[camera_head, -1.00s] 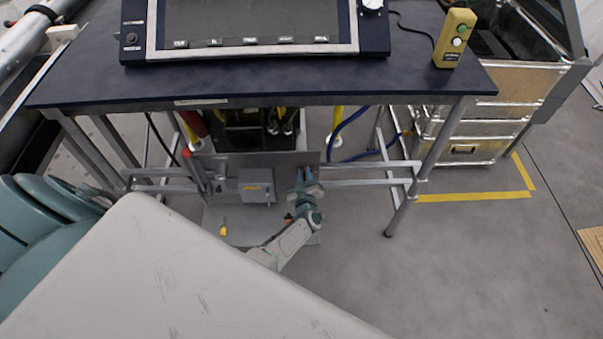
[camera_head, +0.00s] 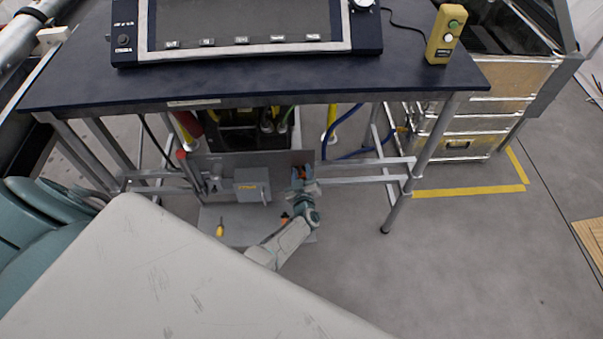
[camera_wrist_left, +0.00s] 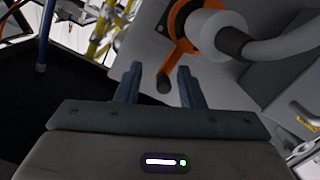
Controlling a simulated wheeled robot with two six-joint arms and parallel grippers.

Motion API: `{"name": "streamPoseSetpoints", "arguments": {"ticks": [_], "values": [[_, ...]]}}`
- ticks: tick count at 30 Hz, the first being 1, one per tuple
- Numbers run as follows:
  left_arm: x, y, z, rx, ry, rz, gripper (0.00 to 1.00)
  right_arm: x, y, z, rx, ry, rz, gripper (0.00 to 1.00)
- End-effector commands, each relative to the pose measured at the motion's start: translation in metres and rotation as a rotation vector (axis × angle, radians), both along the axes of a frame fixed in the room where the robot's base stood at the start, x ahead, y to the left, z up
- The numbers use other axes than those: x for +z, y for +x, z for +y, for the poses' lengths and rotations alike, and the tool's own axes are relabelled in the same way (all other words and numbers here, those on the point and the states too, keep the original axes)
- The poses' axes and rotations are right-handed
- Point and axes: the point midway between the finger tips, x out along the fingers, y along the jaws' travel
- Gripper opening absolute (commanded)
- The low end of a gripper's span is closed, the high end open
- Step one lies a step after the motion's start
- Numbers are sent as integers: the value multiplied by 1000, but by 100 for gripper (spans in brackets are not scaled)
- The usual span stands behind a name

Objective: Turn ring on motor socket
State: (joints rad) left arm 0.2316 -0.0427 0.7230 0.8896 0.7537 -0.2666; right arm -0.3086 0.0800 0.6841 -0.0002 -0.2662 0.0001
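An orange ring (camera_wrist_left: 177,22) with a short lever sits around a white socket (camera_wrist_left: 203,27) on a grey panel in the left wrist view. A dark plug with a grey cable (camera_wrist_left: 270,47) meets the socket. The lever's dark end (camera_wrist_left: 163,83) lies between the two fingers of my left gripper (camera_wrist_left: 160,68). The fingers stand apart, with gaps visible on both sides of it. In the head view my left gripper (camera_head: 303,181) is at the right part of the upright panel under the table, and a bit of orange shows there. My right gripper is out of view.
The dark-topped table (camera_head: 420,82) overhangs the work area, with metal legs and rails around it. A grey box (camera_head: 252,186) is on the panel left of the gripper. A yellow-handled tool (camera_head: 220,230) lies below. Metal drawers (camera_head: 465,145) stand at right; open floor lies in front.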

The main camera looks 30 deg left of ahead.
Motion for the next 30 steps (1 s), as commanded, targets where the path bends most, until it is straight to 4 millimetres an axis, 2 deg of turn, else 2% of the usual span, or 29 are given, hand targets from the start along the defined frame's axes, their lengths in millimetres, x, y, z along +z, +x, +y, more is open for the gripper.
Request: {"name": "streamPoseSetpoints", "arguments": {"ticks": [5, 15, 19, 24, 30], "values": [[1, -9, -5, 0, -1, 1, 35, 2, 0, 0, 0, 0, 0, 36], [6, -64, -40, -1, -2, 1, 35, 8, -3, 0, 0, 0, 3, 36], [8, -80, -50, -1, -1, 1, 35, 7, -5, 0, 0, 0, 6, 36], [9, -90, -57, -1, 0, 1, 35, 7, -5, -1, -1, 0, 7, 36], [10, -91, -58, -1, 1, 1, 35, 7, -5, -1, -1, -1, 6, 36]]}}
